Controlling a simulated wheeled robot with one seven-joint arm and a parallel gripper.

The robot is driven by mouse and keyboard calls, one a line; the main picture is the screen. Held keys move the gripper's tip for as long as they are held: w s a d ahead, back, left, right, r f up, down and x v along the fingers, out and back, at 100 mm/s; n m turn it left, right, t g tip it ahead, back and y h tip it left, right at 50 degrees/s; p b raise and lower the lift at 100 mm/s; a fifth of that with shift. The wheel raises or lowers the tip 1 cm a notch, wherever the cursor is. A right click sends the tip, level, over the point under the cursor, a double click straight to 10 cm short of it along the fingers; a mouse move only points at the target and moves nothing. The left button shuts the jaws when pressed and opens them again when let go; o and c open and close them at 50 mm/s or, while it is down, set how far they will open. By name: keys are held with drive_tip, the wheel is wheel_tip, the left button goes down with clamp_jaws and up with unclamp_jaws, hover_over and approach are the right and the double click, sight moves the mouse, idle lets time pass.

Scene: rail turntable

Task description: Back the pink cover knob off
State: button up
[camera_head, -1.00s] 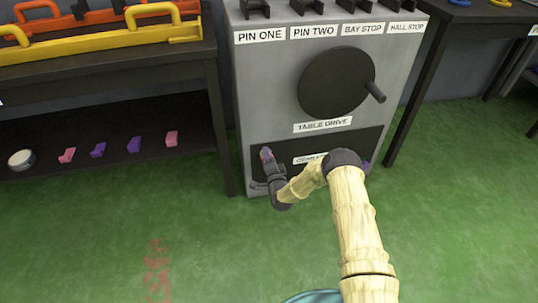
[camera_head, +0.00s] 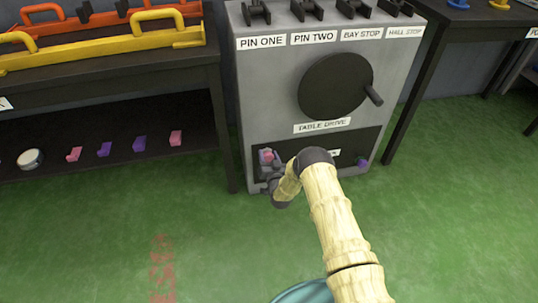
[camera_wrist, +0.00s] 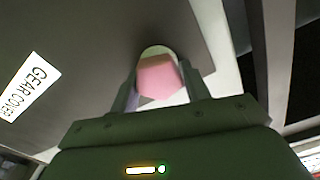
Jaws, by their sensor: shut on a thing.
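The pink cover knob (camera_wrist: 157,78) shows between my two gripper fingers in the wrist view, close to the dark cover panel. It also shows in the head view (camera_head: 267,156) at the panel's left side. My gripper (camera_wrist: 160,92) is shut on the knob; in the head view it (camera_head: 268,168) is at the lower left of the panel. The dark gear cover (camera_head: 345,148) is on the lower front of the grey cabinet. Its "GEAR COVER" label (camera_wrist: 30,88) is readable in the wrist view, while my arm hides part of it in the head view.
A purple knob (camera_head: 362,162) is at the cover's right end. The table drive wheel (camera_head: 335,85) with its handle is above. A dark shelf (camera_head: 110,120) with pink and purple blocks stands at left. The green floor in front is open.

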drive_tip(key=shift+s+a+n, duration=0.1)
drive_tip(key=shift+n, duration=0.7)
drive_tip(key=o, duration=1)
drive_tip(key=shift+p, duration=0.3)
drive_tip(key=p+v, duration=0.7)
drive_tip(key=v, duration=1)
drive_tip(key=shift+s, duration=0.2)
drive_tip(key=shift+r, duration=0.1)
